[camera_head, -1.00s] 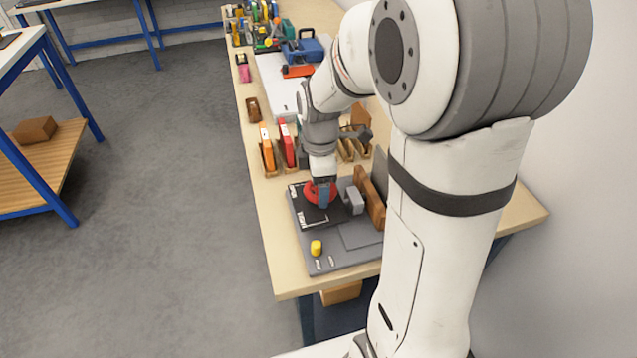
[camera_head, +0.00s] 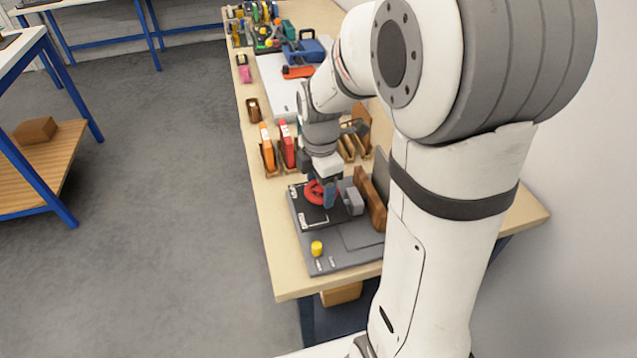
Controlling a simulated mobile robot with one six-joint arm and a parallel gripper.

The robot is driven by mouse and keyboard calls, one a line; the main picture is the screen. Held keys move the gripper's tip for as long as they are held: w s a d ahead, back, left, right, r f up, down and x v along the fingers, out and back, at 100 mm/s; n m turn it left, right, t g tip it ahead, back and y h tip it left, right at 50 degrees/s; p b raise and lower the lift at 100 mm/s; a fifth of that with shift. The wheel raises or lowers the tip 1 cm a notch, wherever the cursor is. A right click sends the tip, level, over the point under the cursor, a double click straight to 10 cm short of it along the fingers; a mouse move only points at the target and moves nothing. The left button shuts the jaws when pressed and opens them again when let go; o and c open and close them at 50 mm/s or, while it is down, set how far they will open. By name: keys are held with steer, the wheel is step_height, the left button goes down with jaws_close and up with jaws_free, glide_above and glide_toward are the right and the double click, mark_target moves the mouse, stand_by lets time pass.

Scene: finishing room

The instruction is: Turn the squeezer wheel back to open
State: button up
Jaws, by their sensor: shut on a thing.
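The red squeezer wheel (camera_head: 313,193) sits over a black plate (camera_head: 318,216) on a grey base board (camera_head: 346,259). My gripper (camera_head: 327,196) points down at the wheel from above and is shut on it. A blue-grey finger shows at the wheel's right side; the other finger and the exact grip on the rim are hard to make out. A light grey block (camera_head: 354,201) stands just right of the wheel, close to the finger.
A brown upright board (camera_head: 371,201) stands right of the grey block. A yellow knob (camera_head: 316,248) is at the base's front left. Orange (camera_head: 267,147) and red (camera_head: 288,146) upright items stand behind the base. The table's left edge is near.

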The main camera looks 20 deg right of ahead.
mark_target(320, 189)
steer(key=o, duration=1)
steer(key=shift+r, duration=0.15)
step_height(320, 189, up, 8)
steer(key=shift+f, duration=0.2)
